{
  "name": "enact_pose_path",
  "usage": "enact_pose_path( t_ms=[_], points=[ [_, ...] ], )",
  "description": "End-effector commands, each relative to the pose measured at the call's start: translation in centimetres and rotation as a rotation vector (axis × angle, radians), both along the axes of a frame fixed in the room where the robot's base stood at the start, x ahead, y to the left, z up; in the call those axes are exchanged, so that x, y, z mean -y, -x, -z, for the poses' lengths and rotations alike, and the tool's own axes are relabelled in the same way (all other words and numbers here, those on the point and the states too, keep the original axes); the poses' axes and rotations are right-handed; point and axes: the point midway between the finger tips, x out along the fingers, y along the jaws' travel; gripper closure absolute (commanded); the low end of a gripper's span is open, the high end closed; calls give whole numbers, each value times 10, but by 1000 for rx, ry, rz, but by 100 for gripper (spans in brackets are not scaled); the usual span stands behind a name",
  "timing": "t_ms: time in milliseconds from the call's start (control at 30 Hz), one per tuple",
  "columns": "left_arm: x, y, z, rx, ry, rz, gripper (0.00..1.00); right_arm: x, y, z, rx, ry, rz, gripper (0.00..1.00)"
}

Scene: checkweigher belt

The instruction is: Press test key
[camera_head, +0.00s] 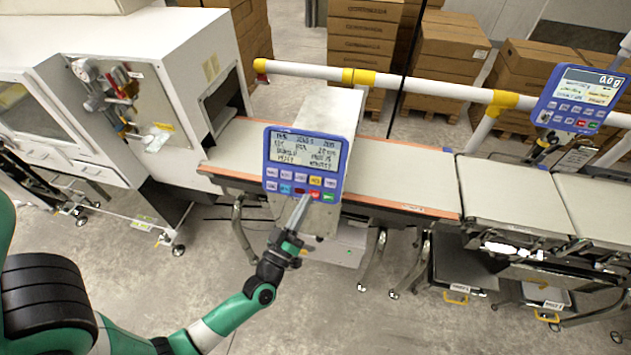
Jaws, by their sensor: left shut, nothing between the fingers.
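A blue control panel (303,164) with a lit text display stands in the middle of the head view, in front of the belt. Below its display are two rows of small keys, among them a yellow, a light blue, a red and a green one. My left gripper (301,203) is shut and empty, with its fingertips at the lower key row near the red key (314,194). The fingers hide part of that row, and I cannot tell whether they touch a key. Key labels are too small to read. My right gripper is not in view.
A second blue panel (583,98) reading about 0.0 g stands at the right. The conveyor belt (405,178) runs behind the first panel from a white machine (95,75). A white rail (430,87) with yellow joints and stacked cardboard boxes (449,50) lie behind.

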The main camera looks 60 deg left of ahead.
Motion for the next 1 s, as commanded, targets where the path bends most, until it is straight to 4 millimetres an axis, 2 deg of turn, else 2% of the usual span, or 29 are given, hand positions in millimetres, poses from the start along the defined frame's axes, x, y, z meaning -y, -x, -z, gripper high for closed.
enact_pose_path(
  t_ms=[300, 500, 700, 1000],
  points=[
    [-30, -22, 26, 4, -2, -3, 100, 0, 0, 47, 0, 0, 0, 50],
    [-48, -37, 36, 3, -2, -2, 100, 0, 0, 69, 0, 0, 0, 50],
    [-58, -45, 39, 2, -1, -1, 100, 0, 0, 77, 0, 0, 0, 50],
    [-59, -46, 38, 1, 0, 0, 100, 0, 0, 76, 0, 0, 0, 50]
  ],
)
